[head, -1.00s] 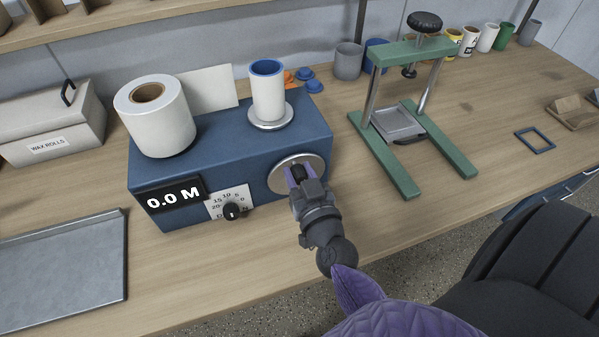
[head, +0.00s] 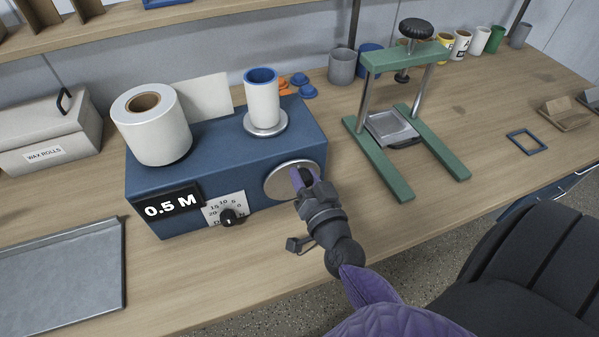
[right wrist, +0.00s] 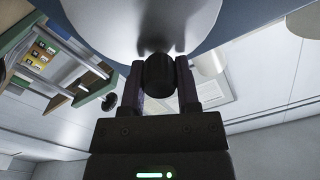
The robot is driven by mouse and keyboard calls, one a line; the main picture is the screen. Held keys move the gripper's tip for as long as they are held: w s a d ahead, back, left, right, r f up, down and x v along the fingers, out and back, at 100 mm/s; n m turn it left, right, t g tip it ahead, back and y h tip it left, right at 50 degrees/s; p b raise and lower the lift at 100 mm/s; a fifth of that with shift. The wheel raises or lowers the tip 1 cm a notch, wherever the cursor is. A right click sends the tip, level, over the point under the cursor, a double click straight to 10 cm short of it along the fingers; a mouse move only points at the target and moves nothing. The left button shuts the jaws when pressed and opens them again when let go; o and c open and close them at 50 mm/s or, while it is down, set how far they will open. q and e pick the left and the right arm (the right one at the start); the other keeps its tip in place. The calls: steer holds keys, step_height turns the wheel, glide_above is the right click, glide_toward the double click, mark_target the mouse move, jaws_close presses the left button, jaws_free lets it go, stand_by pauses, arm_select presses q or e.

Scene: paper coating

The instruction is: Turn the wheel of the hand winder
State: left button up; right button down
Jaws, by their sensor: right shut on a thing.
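The hand winder is a blue box (head: 185,182) on the bench with a white paper roll (head: 152,125) and a blue-lined white core (head: 263,100) on top. Its display (head: 172,204) reads 0.5 M. Its round metal wheel (head: 280,184) is on the front face at the right; in the right wrist view the wheel (right wrist: 130,22) fills the top. My right gripper (head: 301,178) is shut on the wheel's dark knob (right wrist: 159,76), with one finger on each side of it. My left gripper is not in view.
A dark dial (head: 231,217) sits on the winder's front. A green press (head: 400,165) stands to the right. A metal tray (head: 60,280) lies at front left, and a wax rolls box (head: 45,135) stands behind it. Several cups line the wall. The bench front is mostly clear.

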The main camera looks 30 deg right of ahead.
steer(key=m, duration=0.1)
steer(key=d+m, duration=0.1)
steer(key=m, duration=0.1)
steer(key=f+m, duration=0.1)
steer(key=shift+s+d+m, duration=0.25)
steer(key=shift+d+m, duration=0.05)
steer(key=shift+d, duration=0.05)
steer(key=f+m+b, duration=0.1)
steer(key=m, duration=0.1)
steer(key=d+m+b, duration=0.1)
steer(key=m, duration=0.1)
steer(key=f+m+b, duration=0.1)
steer(key=m, duration=0.2)
steer(key=shift+s+d+f, duration=0.15)
steer(key=shift+d+f, duration=0.1)
steer(key=shift+f, duration=0.1)
steer(key=m, duration=0.1)
steer(key=f+m+b, duration=0.1)
steer(key=m, duration=0.1)
steer(key=shift+d, duration=0.1)
steer(key=shift+f+m+b, duration=0.4)
steer(key=shift+m+b, duration=0.25)
steer(key=shift+m, duration=0.4)
steer(key=shift+f+m+b, duration=0.4)
steer(key=shift+m+b, duration=0.25)
steer(key=shift+m, duration=0.4)
steer(key=shift+a, duration=0.2)
steer(key=shift+c, duration=1.6)
jaws_free()
